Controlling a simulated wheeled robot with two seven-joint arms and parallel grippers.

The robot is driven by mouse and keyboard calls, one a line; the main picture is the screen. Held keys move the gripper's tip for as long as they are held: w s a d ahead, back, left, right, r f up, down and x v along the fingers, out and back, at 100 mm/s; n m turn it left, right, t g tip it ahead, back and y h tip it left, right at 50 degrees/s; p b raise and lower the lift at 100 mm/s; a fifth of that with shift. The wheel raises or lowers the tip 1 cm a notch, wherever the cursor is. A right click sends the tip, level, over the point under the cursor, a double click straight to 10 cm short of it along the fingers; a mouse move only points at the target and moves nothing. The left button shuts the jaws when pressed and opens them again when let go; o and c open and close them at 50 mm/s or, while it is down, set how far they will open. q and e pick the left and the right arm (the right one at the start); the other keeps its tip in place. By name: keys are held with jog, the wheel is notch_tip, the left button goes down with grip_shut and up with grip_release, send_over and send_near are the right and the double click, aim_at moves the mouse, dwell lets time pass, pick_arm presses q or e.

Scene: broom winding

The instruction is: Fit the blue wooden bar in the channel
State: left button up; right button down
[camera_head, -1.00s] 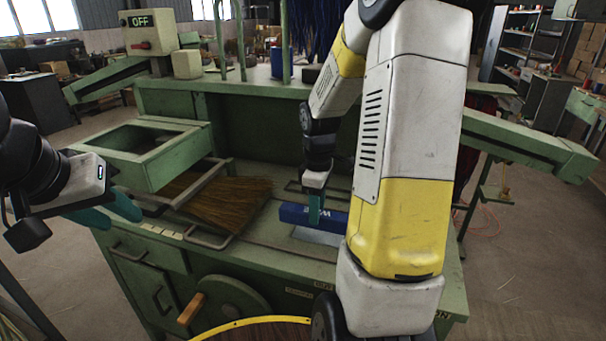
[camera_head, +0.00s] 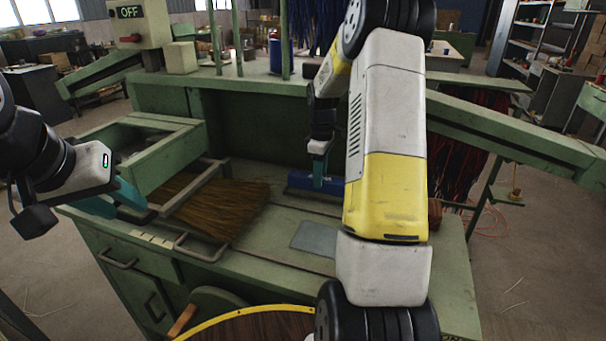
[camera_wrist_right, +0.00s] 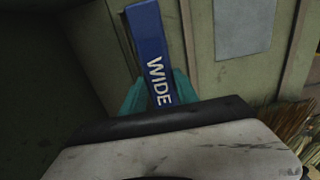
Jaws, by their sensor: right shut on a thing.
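The blue bar (camera_head: 302,181), marked "WIDE", is at the back of the green bench top, partly hidden behind my right arm in the head view. My right gripper (camera_head: 320,178) points down and is shut on it. In the right wrist view the bar (camera_wrist_right: 148,32) sits between the teal fingers (camera_wrist_right: 158,90) and reaches away from them. I cannot tell whether the bar rests in the channel or just above the bench. My left gripper (camera_head: 122,204) hangs at the left by the bench edge, empty, its teal fingers apart.
A grey metal plate (camera_head: 316,238) lies bare on the bench top, nearer than the bar. Brown bristles (camera_head: 222,208) and a metal frame (camera_head: 192,190) lie to the left, beside a green open box (camera_head: 150,150). The bench's raised back (camera_head: 250,125) stands behind the bar.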

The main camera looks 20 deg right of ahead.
jog(key=shift+w+d, duration=0.2)
jog(key=shift+w, duration=0.3)
jog(key=shift+w+d, duration=0.2)
jog(key=shift+w, duration=0.3)
jog(key=shift+f, duration=1.8)
jog(key=shift+s+f, duration=0.1)
jog(key=c, duration=0.9)
grip_release()
